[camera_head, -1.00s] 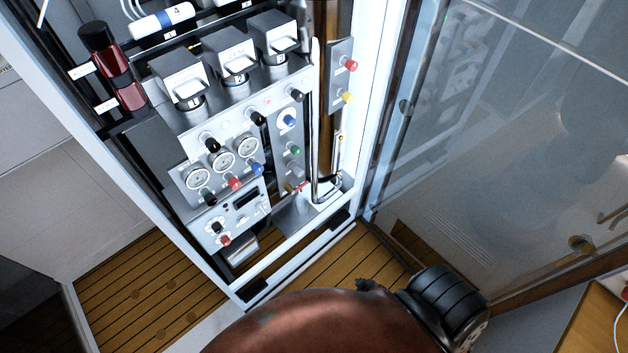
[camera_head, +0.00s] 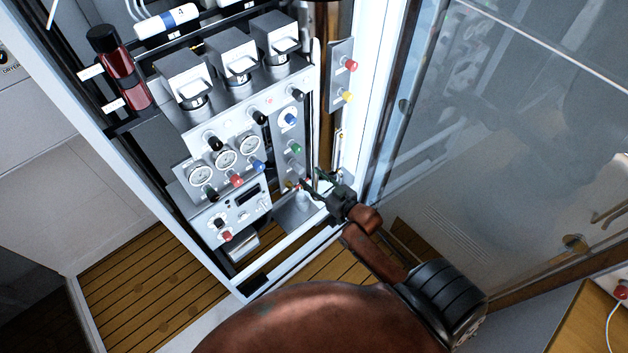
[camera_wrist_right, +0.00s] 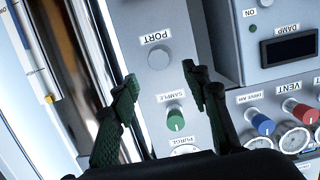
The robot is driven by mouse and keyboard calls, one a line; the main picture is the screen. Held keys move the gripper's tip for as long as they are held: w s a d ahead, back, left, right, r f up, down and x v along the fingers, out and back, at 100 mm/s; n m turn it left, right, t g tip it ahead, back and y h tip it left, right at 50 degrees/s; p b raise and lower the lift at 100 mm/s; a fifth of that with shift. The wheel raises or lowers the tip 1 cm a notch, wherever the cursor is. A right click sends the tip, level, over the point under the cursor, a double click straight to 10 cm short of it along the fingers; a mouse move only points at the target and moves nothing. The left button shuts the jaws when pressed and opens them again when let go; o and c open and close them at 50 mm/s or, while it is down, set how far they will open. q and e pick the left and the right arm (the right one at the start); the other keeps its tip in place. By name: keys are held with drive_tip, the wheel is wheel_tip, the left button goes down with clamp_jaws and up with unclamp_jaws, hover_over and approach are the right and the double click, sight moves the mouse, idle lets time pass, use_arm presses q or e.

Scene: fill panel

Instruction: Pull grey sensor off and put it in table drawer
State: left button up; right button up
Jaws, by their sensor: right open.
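My right gripper (camera_head: 312,180) is open and empty in front of the lower right of the instrument panel (camera_head: 290,150). In the right wrist view its two dark green fingers (camera_wrist_right: 160,75) stand apart, with the round grey piece (camera_wrist_right: 158,57) under the PORT label just beyond their tips. I cannot tell whether that piece is the grey sensor or a bare port. The green SAMPLE knob (camera_wrist_right: 175,118) shows between the fingers. A wooden table (camera_head: 592,312) shows at the lower right; no drawer can be made out. My left gripper is not in view.
Gauges (camera_head: 225,158) and red and blue knobs (camera_head: 258,166) sit left of the gripper. A cabinet frame post (camera_head: 375,110) and an open glass door (camera_head: 500,130) stand to the right. Grey boxes (camera_head: 233,65) are above. The wooden floor (camera_head: 145,295) is clear.

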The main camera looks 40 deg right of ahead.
sight(302, 170)
drive_tip(key=b+x, duration=0.1)
drive_tip(key=x, duration=0.6)
drive_tip(key=shift+w+f, duration=0.1)
drive_tip(key=shift+f, duration=0.05)
drive_tip(key=shift+c, duration=0.4)
drive_tip(key=c, duration=0.9)
drive_tip(key=o, duration=1)
